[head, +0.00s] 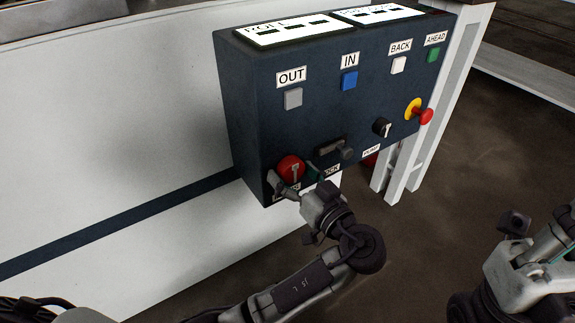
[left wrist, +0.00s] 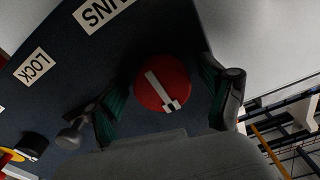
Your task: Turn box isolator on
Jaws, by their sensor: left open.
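The box isolator is a round red rotary switch (head: 291,168) with a pale bar handle, low on the front left of the dark blue control box (head: 250,95). In the left wrist view the red switch (left wrist: 176,75) sits between my fingers, its pale bar slanting from upper left to lower right. My left gripper (head: 294,180) is open, with one finger on each side of the switch; it also shows in the left wrist view (left wrist: 162,92). I cannot tell whether the fingers touch it. My right gripper (head: 512,250) is at the lower right, away from the box; its jaw state is unclear.
Beside the switch are a dark lock lever (head: 331,147), a black selector (head: 382,127) and a red emergency button (head: 426,116) on yellow. Above are grey (head: 293,98), blue (head: 350,80), white (head: 398,65) and green (head: 433,55) buttons. Floor (head: 440,220) lies open to the right.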

